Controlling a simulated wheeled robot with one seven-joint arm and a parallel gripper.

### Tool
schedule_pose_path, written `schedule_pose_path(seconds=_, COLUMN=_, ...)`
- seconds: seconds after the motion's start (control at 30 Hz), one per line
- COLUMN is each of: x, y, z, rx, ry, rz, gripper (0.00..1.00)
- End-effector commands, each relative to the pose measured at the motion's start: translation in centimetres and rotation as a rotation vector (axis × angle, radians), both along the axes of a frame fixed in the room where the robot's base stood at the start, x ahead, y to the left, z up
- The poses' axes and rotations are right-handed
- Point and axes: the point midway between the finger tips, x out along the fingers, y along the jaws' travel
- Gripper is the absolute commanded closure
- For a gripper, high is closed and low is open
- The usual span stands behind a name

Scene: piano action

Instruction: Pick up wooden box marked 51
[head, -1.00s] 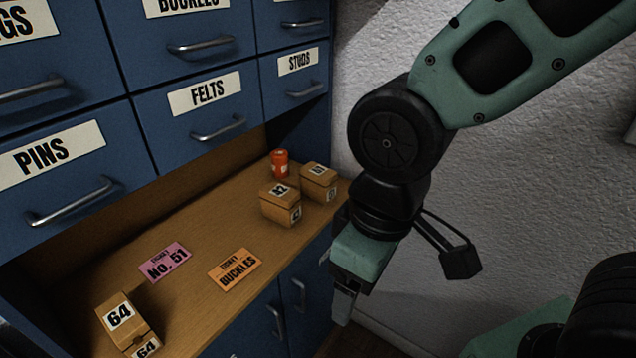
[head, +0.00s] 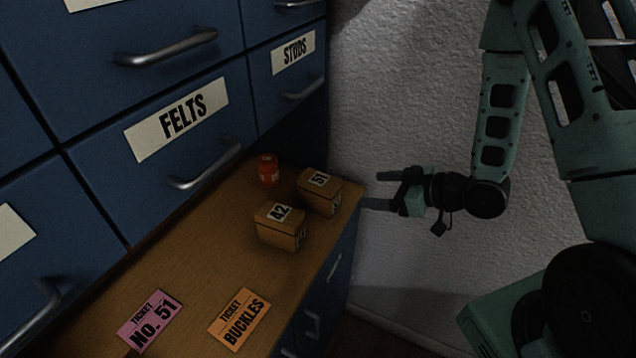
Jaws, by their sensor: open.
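The wooden box marked 51 (head: 319,193) stands upright near the right end of the wooden counter, with its number label on top. A second label on its side is too small to read surely. My gripper (head: 366,190) is to the right of this box, with its two fingers apart and pointing left towards it. The gripper looks empty. I cannot tell from this view how far the fingertips are from the box.
Pink (head: 151,322) and orange (head: 240,319) tickets lie on the counter (head: 205,270). Blue drawers (head: 165,130) rise behind; a white wall (head: 410,90) is right.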

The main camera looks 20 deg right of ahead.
Motion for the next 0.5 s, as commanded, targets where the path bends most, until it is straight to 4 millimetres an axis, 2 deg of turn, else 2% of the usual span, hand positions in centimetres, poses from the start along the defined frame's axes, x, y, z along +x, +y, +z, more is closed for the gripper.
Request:
schedule_pose_path(seconds=0.13, x=0.1, y=0.0, z=0.0, rx=0.031, ry=-0.018, rz=-0.001, gripper=0.24)
schedule_pose_path(seconds=0.27, x=1.4, y=1.2, z=-0.6, rx=0.031, ry=-0.019, rz=0.003, gripper=0.24)
schedule_pose_path(seconds=0.33, x=1.8, y=1.2, z=-1.3, rx=0.029, ry=-0.024, rz=-0.002, gripper=0.24)
schedule_pose_path(seconds=0.5, x=2.3, y=1.5, z=-1.6, rx=0.030, ry=-0.024, rz=0.003, gripper=0.24)
